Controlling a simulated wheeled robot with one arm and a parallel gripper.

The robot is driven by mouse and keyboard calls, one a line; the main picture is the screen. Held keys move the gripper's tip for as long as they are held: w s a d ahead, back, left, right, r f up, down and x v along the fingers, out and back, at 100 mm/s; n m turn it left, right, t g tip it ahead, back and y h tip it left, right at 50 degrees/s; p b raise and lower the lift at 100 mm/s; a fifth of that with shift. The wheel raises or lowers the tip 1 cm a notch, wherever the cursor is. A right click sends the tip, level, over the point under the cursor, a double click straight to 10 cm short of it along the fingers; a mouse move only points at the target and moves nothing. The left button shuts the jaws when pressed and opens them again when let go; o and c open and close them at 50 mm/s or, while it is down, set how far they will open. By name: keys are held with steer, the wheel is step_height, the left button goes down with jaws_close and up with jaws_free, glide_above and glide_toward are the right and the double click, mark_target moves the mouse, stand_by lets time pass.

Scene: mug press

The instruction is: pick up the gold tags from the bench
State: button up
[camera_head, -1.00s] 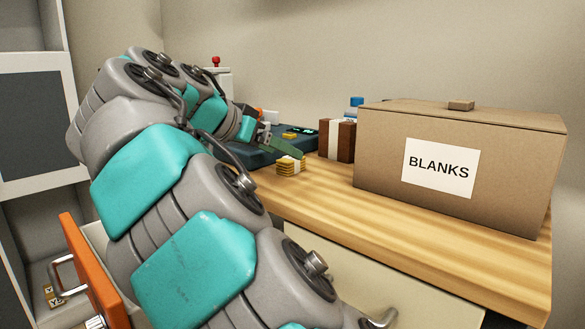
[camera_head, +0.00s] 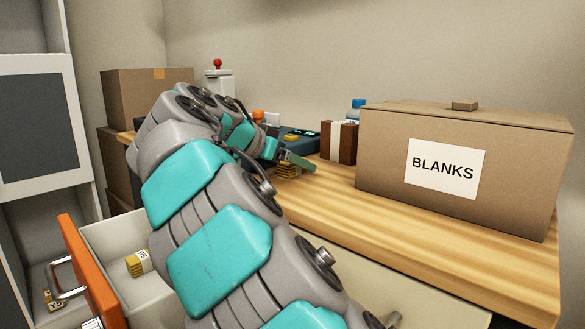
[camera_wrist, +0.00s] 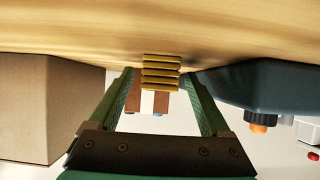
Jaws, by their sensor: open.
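The gold tags (camera_head: 286,172) are a small banded stack on the wooden bench, partly hidden behind my gripper in the head view. In the wrist view the gold tags (camera_wrist: 161,66) show as stacked gold layers between the fingertips. My gripper (camera_head: 298,161) is open at the stack. In the wrist view my gripper (camera_wrist: 160,74) has one green finger on each side of the tags, with no clear contact visible.
A cardboard box marked BLANKS (camera_head: 400,180) stands right on the bench (camera_head: 345,200). A brown block with a white band (camera_head: 339,142) and a dark blue device (camera_head: 305,145) are behind the gripper. An open orange-fronted drawer (camera_head: 88,270) holds another gold bundle (camera_head: 138,263).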

jaws_close()
stand_by(0.6)
